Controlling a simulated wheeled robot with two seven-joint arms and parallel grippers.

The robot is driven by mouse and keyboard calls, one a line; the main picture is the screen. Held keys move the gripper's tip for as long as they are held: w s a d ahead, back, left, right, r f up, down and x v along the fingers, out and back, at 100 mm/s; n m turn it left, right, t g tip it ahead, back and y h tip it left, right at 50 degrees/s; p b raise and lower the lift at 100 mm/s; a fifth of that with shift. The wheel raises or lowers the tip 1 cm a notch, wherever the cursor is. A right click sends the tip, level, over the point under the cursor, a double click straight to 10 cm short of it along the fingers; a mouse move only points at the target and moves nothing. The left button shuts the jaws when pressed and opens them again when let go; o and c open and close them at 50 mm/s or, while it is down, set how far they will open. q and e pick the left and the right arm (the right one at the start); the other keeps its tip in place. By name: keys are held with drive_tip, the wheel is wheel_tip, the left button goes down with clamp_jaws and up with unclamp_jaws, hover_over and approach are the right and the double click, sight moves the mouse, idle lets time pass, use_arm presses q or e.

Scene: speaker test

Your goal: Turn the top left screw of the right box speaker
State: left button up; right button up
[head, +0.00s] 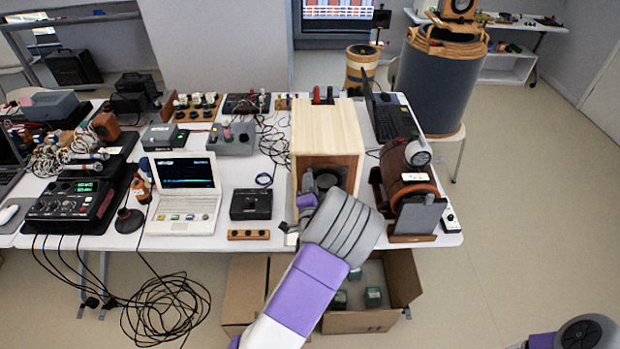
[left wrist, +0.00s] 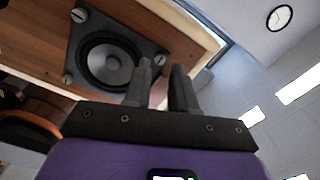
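The wooden box speaker (head: 325,130) stands upright on the white table, its front facing me. In the left wrist view its driver (left wrist: 106,64) sits in a dark square plate with screws at the corners. One screw (left wrist: 79,15) is at the plate's upper left, another (left wrist: 67,78) at its lower left. A third screw (left wrist: 160,60) is close by my left fingertips. My left gripper (left wrist: 161,68) has its fingers apart, with nothing seen between them; contact with the screw cannot be told. In the head view my left arm hides part of the speaker front. My right gripper is out of view.
A brown rounded device (head: 402,170) stands close to the speaker's right. A black box (head: 251,204) and a white laptop (head: 183,190) are to its left. A cardboard box (head: 405,280) is below the table's front edge. Cables lie on the floor at left.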

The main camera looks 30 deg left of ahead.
use_arm(q)
drive_tip(key=shift+v, duration=2.2)
